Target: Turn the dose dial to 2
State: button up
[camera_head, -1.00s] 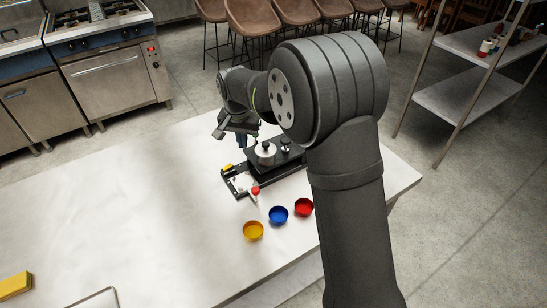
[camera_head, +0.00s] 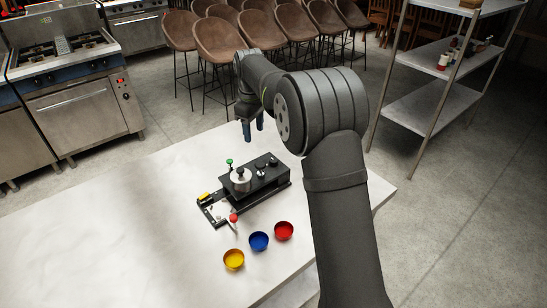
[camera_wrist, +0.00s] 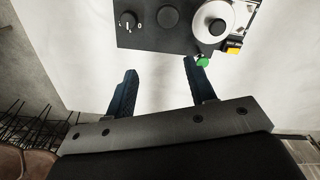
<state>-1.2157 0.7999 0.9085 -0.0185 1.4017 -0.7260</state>
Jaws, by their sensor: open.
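A black machine (camera_head: 270,184) stands on the white table. It carries a silver round part with a black knob (camera_head: 240,180) and two smaller dark knobs on top. In the wrist view, the outermost small knob (camera_wrist: 128,20) has a white pointer line and white marks beside it; I take it for the dose dial, but its numbers are too small to read. A plain dark knob (camera_wrist: 168,17) sits between it and the silver part. My gripper (camera_head: 253,130) is open and empty, beyond the machine's far side and apart from it; its fingers (camera_wrist: 160,72) show in the wrist view.
A green ball (camera_head: 229,162) stands at the machine's far side. A red-tipped lever (camera_head: 233,217) and yellow block (camera_head: 203,196) are at its left end. Yellow (camera_head: 234,260), blue (camera_head: 259,241) and red (camera_head: 284,230) bowls stand in front. The table's left side is clear.

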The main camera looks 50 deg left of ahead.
aim_at(274, 160)
jog(key=w+d+r+n, duration=0.1)
jog(key=w+r+n, duration=0.2)
jog(key=w+n, duration=0.35)
notch_tip(274, 160, down, 17)
jog(key=shift+d+f, duration=0.1)
jog(key=shift+d, duration=0.05)
dwell(0.3)
jog(key=c, duration=1)
